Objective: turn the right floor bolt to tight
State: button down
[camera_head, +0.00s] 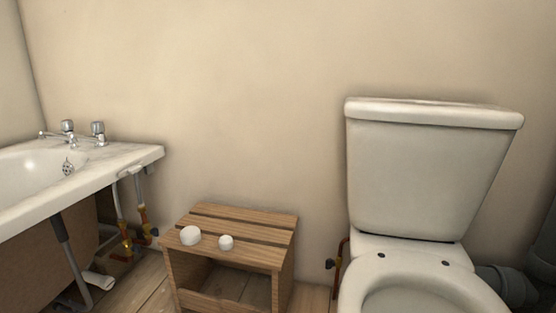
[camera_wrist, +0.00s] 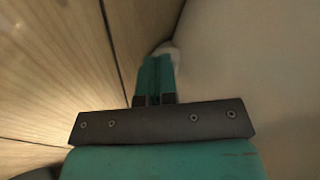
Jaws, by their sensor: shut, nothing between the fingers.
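The toilet (camera_head: 430,180) stands against the wall at the right in the head view, with its bowl cut off by the lower edge. Its foot and floor bolts are out of that view. In the wrist view, my gripper (camera_wrist: 157,68) is shut, with its teal fingers together and nothing visible between them. It points along the wooden floor (camera_wrist: 60,75) beside a smooth pale surface (camera_wrist: 250,70) on the right that looks like the toilet's side. A small pale shape (camera_wrist: 167,48) shows at the fingertips; I cannot tell whether they touch it. The right floor bolt is not discernible.
A wooden step stool (camera_head: 240,222) with two white caps, a larger one (camera_head: 190,235) and a smaller one (camera_head: 226,242), stands left of the toilet. A bathtub (camera_head: 80,180) is at the far left. A grey waste pipe (camera_head: 512,285) runs behind the toilet at right.

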jog(key=shift+a+f, duration=0.4)
jog(key=shift+a, duration=0.4)
jog(key=shift+s, duration=0.2)
jog(key=p+v, duration=0.4)
jog(key=v, duration=0.2)
jog(key=shift+d+r, duration=0.1)
jog(key=shift+d, duration=0.05)
